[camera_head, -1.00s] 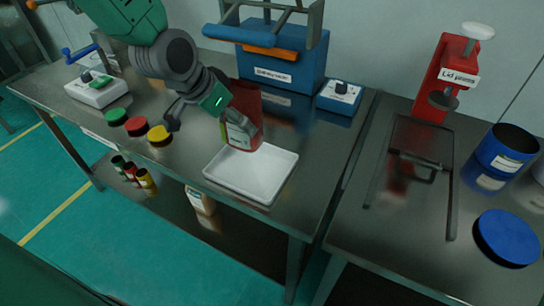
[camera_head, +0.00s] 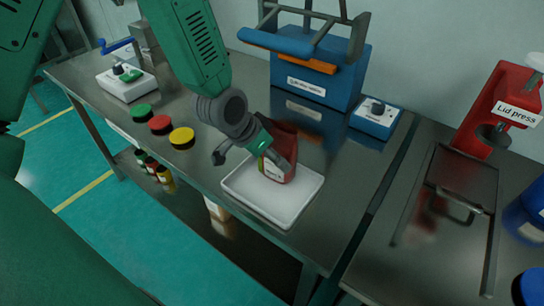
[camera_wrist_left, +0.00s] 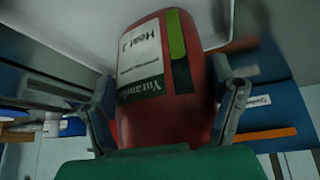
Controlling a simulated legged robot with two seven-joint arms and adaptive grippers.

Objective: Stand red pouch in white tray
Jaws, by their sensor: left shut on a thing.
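The red pouch (camera_head: 284,138), with a white and dark label, is held roughly upright with a slight tilt. It fills the middle of the left wrist view (camera_wrist_left: 165,80). My left gripper (camera_head: 277,158) is shut on it, with one finger on each side in the wrist view. The white tray (camera_head: 243,188) lies on the steel table below. The pouch's lower end appears over the inside of the tray, near its back edge. I cannot tell whether it touches the tray floor. My right gripper is not in view.
Green (camera_head: 143,111), red (camera_head: 160,124) and yellow (camera_head: 182,138) lids lie left of the tray. A blue sieve machine (camera_head: 340,90) and control box (camera_head: 375,117) stand behind. A red lid press (camera_head: 500,105) stands on the right-hand table, past a gap.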

